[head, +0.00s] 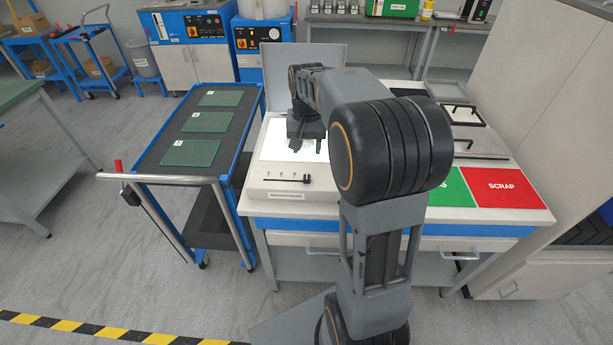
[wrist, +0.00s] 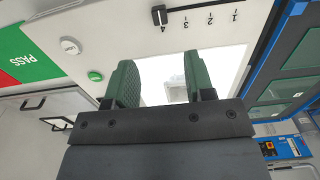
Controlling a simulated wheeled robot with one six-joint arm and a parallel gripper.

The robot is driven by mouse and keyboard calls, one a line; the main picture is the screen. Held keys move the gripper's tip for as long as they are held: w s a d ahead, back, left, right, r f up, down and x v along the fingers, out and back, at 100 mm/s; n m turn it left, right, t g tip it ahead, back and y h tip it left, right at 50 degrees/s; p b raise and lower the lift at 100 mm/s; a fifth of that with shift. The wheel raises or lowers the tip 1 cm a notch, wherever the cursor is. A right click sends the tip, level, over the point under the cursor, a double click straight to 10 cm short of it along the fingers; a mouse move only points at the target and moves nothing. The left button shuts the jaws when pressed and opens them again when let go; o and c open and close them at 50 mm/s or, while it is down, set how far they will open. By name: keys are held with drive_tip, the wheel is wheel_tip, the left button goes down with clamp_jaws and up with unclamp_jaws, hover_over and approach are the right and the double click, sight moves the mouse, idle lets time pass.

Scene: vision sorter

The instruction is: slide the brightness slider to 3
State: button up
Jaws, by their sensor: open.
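The brightness slider has a black knob (wrist: 159,16) on a dark slot, with marks 1 to 4 printed beside it. In the wrist view the knob sits at the end marked 4. In the head view the slider (head: 292,180) is on the front of the white light box (head: 262,190), with its knob at the right end. My gripper (wrist: 160,78) is open, with green pads apart over the bright lit panel. In the head view my gripper (head: 305,143) is above the panel, behind the slider, not touching the knob. My arm hides part of the box.
A green PASS area (wrist: 35,58) and a red SCRAP area (head: 508,187) lie to the box's right in the head view. A cart (head: 150,160) with green boards stands at left.

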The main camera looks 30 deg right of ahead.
sight(307, 176)
wheel_tip(307, 176, down, 11)
drive_tip(key=shift+s+f, duration=0.1)
drive_tip(key=shift+f, duration=0.1)
idle(0.3)
drive_tip(key=shift+c, duration=0.4)
clamp_jaws()
